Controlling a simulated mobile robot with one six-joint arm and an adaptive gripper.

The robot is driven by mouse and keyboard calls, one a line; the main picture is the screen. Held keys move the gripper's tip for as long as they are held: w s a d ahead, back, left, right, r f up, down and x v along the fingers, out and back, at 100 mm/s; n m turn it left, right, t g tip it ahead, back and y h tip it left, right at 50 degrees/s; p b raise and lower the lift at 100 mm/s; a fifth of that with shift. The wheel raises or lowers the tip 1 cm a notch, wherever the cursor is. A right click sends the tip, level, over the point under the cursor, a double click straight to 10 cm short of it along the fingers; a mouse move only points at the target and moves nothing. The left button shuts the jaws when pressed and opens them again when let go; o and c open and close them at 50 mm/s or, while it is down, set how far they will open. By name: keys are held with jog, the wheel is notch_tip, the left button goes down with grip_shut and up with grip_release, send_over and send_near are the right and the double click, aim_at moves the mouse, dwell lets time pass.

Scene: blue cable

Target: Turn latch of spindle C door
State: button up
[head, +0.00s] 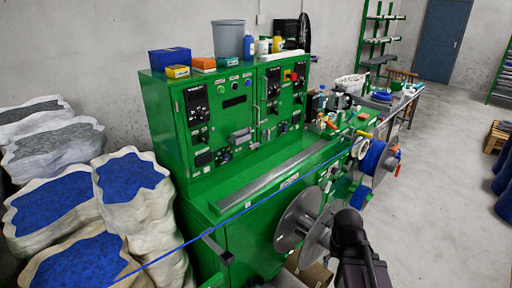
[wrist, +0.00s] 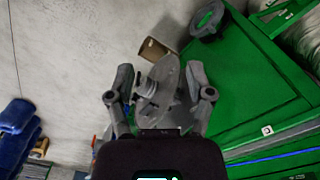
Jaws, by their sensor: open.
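My gripper (wrist: 160,76) is open in the wrist view, its two grey fingers spread apart. A grey round spool-like part (wrist: 158,95) shows between and beyond the fingers; I cannot tell whether they touch it. In the head view, two grey reel discs (head: 297,219) stand in front of the green machine (head: 245,245), beside my dark arm. The gripper's fingers cannot be made out there. A green panel (wrist: 225,85) fills the right of the wrist view, with a grey ring-shaped part (wrist: 207,20) at its upper edge. I cannot identify the spindle C door or its latch for certain.
A blue cable (head: 255,176) runs taut along the machine's front towards a blue reel (head: 373,157). White sacks of blue granules (head: 130,178) crowd the left. A brown box (wrist: 153,49) lies beyond the fingers.

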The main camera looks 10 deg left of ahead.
jog(key=shift+o, duration=0.9)
jog(key=shift+w+a+f, duration=0.1)
jog(key=shift+w+a, duration=0.05)
jog(key=shift+w, duration=0.1)
jog(key=n+t+y+b, duration=1)
jog(key=t+y+b, duration=0.15)
jog(key=y, duration=0.25)
send_near(254, 145)
jog(key=w+v, duration=0.1)
jog(key=v, duration=0.3)
jog(key=shift+s+f+g+b, duration=0.15)
jog(key=shift+f+g+b, duration=0.1)
jog(key=shift+f+b, duration=0.1)
jog(key=x, duration=1.3)
jog(key=shift+w+a+r, duration=0.2)
jog(key=shift+w+a, duration=0.05)
